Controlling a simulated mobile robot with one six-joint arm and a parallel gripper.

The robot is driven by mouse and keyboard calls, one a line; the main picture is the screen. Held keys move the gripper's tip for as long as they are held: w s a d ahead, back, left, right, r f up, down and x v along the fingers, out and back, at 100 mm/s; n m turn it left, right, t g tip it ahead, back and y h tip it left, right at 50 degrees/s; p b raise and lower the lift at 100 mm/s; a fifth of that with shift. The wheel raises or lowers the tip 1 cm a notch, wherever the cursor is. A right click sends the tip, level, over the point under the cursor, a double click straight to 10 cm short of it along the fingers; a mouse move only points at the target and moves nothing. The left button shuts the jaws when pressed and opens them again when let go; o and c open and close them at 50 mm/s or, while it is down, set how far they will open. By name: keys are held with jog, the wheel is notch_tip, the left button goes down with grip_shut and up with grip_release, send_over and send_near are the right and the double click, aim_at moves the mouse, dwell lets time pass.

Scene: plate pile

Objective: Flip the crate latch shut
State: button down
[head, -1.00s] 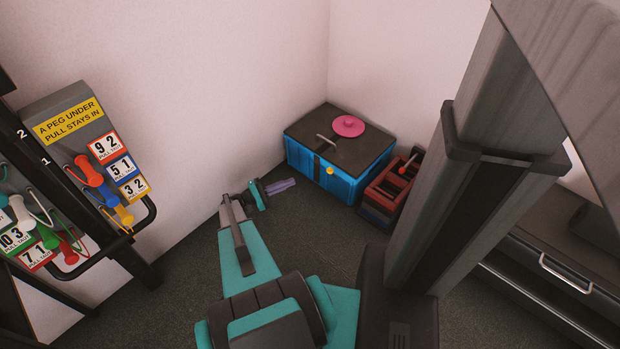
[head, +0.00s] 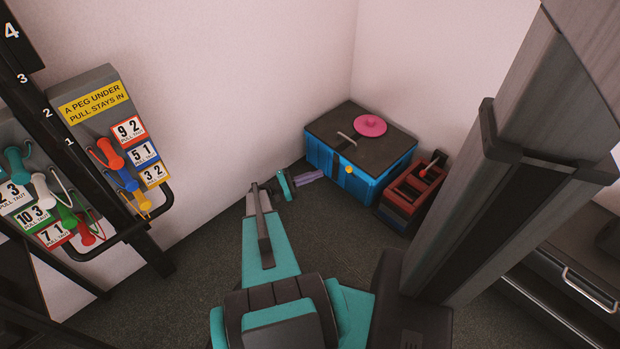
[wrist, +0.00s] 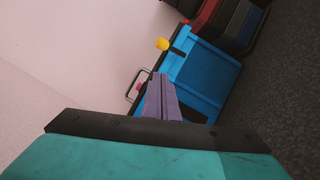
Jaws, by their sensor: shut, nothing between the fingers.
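The crate is a blue box (head: 378,184) with a dark lid (head: 345,121), standing in the corner. A yellow knob (head: 349,169), seemingly on the latch, is at its front near the top edge; the knob also shows in the wrist view (wrist: 162,44). I cannot tell whether the latch is open or shut. My gripper (head: 316,173) has purple fingers, shut and empty, just left of the crate in the head view. In the wrist view the fingers (wrist: 160,80) point towards the crate's front (wrist: 208,80), below the knob. Contact is not clear.
A pink disc (head: 370,125) lies on the lid beside a metal handle (head: 347,138). A red and dark crate-like holder (head: 412,190) stands right of the crate. A peg rack (head: 90,160) is at the left. Walls close in behind the crate; the floor before it is open.

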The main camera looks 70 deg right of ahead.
aim_at(352, 173)
jog(key=s+d+r+b, duration=0.2)
jog(key=s+b, duration=0.1)
jog(key=s, duration=0.5)
jog(key=shift+s+d+r, duration=0.15)
jog(key=shift+s+r, duration=0.05)
dwell(0.4)
